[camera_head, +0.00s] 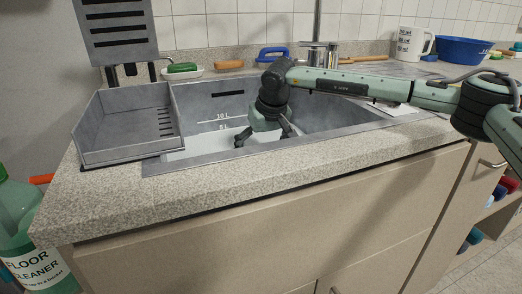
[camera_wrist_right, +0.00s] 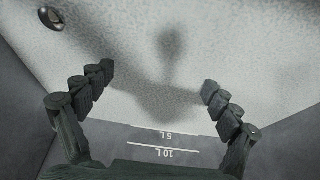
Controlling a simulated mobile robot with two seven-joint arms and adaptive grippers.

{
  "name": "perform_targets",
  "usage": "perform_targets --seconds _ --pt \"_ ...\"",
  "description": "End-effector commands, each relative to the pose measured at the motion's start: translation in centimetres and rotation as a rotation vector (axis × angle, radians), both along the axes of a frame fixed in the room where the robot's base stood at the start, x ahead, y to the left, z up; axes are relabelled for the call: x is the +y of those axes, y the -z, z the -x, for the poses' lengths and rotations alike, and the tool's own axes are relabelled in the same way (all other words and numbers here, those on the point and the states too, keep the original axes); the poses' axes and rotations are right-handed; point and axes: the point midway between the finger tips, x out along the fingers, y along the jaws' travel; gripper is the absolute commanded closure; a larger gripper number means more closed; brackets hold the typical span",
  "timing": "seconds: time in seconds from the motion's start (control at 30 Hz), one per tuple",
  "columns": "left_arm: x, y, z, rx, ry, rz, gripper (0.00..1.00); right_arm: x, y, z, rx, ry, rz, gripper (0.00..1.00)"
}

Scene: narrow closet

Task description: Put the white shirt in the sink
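The sink (camera_head: 300,137) is a grey basin set in the speckled counter. My right gripper (camera_head: 265,135) reaches down into it from the right. In the right wrist view my right gripper (camera_wrist_right: 158,80) is open, its two fingers wide apart with nothing between them. Below it is a pale mottled surface (camera_wrist_right: 190,40) with a dark shadow; I cannot tell whether this is the basin's floor, water or cloth. I cannot make out the white shirt for certain; a flat white thing (camera_head: 396,109) lies at the sink's right edge, partly behind my arm. My left gripper is not in view.
A grey dish rack (camera_head: 125,125) stands left of the sink. Behind are a green sponge on a dish (camera_head: 182,70), a brush (camera_head: 229,65), a blue-handled item (camera_head: 272,54) and the tap (camera_head: 318,55). A white jug (camera_head: 411,43) and blue bowl (camera_head: 462,50) stand back right. The front counter strip is clear.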

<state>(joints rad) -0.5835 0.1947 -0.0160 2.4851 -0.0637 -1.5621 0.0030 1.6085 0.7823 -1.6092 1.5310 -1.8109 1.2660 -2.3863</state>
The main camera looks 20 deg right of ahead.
Motion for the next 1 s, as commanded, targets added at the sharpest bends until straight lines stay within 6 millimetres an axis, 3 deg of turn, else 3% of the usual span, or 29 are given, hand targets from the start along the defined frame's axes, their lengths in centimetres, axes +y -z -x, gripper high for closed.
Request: perform_targets --seconds 0.37,0.5,0.8,1.0 --pt "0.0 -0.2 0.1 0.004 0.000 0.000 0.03 0.0 -0.6 0.0 -0.001 0.000 0.000 0.07" --pt "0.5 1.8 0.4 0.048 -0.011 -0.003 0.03 0.0 -2.2 0.3 -0.003 0.000 0.000 0.07" --pt "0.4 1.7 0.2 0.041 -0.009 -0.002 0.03 -0.1 -8.4 2.9 -0.004 -0.001 -0.001 0.07" --pt "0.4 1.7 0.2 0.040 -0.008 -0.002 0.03 -0.2 -11.3 4.1 -0.002 0.000 0.000 0.07"
